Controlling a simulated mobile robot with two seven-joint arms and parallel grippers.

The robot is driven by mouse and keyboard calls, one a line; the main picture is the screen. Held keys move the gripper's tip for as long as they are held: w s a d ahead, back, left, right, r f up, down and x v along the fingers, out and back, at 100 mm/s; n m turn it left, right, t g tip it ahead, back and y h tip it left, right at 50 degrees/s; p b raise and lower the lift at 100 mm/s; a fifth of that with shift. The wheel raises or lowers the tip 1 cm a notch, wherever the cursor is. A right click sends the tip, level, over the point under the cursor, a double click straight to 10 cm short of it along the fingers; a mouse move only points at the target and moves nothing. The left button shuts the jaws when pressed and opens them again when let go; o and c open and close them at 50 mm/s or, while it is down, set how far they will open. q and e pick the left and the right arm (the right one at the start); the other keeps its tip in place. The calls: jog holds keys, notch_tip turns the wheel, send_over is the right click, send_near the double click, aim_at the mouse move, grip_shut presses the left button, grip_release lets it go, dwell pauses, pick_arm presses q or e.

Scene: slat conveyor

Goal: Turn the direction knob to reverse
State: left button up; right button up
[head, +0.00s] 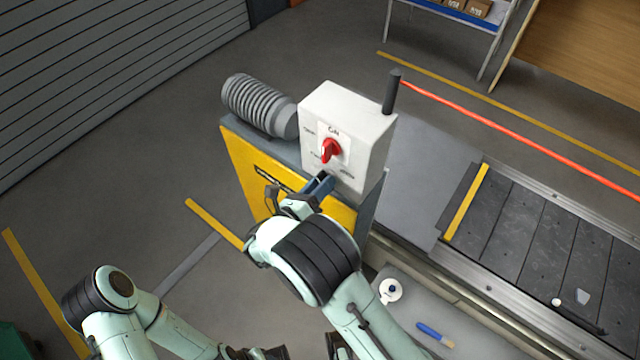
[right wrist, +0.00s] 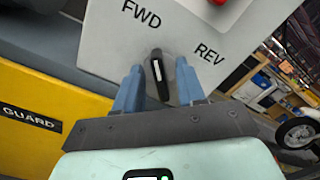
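The direction knob (right wrist: 159,75) is black with a white line, on the white control box (head: 355,115) between the labels FWD (right wrist: 141,12) and REV (right wrist: 208,54). Its upper end leans toward FWD. My right gripper (right wrist: 158,88) has its two blue fingers apart, one on each side of the knob, with gaps visible; contact is not visible. In the head view my right gripper (head: 320,186) is at the box's lower front and hides the knob. My left gripper (head: 262,352) is low at the bottom edge, partly cut off; its fingers are unclear.
A red rotary switch (head: 330,151) sits just above the knob on the same panel. A ribbed grey motor (head: 260,103) is left of the box, above a yellow guard (head: 243,165). The slat conveyor (head: 540,235) runs right. A dark post (head: 392,92) stands at the box's right.

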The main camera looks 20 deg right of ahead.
grip_shut()
jog(key=shift+m, duration=0.3)
pick_arm(q)
jog(key=shift+w+f+t+b, duration=0.15)
jog(key=shift+w+f+b, duration=0.15)
jog(key=shift+f+b, duration=0.6)
jog(key=shift+w+f+t+b, duration=0.15)
jog(key=shift+w+f+b, duration=0.15)
jog(key=shift+f+b, duration=0.6)
pick_arm(e)
jog(key=shift+s+d+m, duration=0.1)
jog(key=shift+s+m, duration=0.05)
jog(key=shift+m, duration=3.7)
jog(key=shift+s+d+m, duration=0.1)
jog(key=shift+m, duration=3.75)
pick_arm(q)
jog(key=shift+r, duration=0.2)
